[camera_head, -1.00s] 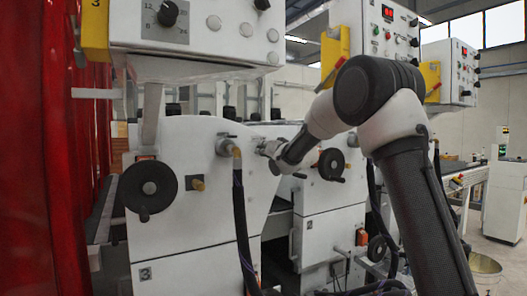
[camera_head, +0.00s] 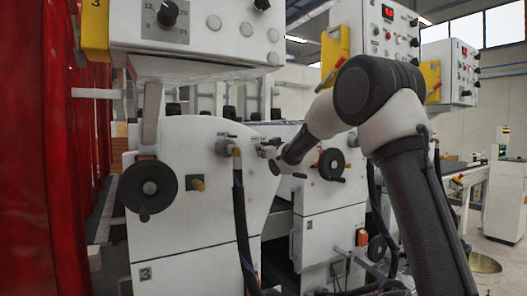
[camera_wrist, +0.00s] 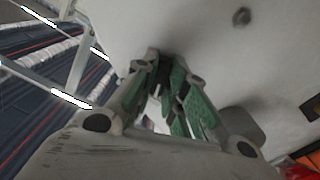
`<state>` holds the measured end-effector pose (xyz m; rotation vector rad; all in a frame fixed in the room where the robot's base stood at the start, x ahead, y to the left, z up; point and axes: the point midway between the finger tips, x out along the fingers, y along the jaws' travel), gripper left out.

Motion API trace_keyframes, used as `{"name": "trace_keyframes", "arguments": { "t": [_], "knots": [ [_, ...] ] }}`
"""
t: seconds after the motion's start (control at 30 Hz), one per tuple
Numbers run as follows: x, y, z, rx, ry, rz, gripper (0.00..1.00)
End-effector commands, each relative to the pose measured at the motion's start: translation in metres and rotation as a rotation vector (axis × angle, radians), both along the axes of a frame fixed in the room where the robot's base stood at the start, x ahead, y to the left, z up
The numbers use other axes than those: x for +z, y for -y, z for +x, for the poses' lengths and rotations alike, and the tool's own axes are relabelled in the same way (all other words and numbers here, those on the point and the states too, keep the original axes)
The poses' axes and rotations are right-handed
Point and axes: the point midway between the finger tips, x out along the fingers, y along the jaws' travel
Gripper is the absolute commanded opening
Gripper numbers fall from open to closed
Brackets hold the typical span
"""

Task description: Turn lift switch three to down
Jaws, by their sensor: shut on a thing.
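My gripper (camera_head: 268,149) is at the upper right of a white machine's side panel in the head view, small and partly hidden by my wrist. In the wrist view, my gripper (camera_wrist: 163,65) has its green-padded fingers close together, with the tips against the white panel (camera_wrist: 200,35). They are shut on a small switch that is mostly hidden between them. Its number and which way it points cannot be read.
A black handwheel (camera_head: 149,188) and a hose fitting (camera_head: 228,148) are on the panel left of my gripper. Another handwheel (camera_head: 332,164) is to its right. A control box (camera_head: 200,30) hangs above. A red curtain (camera_head: 45,150) stands at the left.

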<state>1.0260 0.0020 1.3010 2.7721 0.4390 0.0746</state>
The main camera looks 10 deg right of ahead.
Motion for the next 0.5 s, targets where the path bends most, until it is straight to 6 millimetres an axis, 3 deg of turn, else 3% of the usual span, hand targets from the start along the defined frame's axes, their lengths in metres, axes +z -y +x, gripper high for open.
{"name": "trace_keyframes", "arguments": {
  "t": [0.5],
  "knots": [
    [-0.0003, -0.0003, -0.0002, 0.0, 0.06, -0.184, 0.0]
  ]
}}
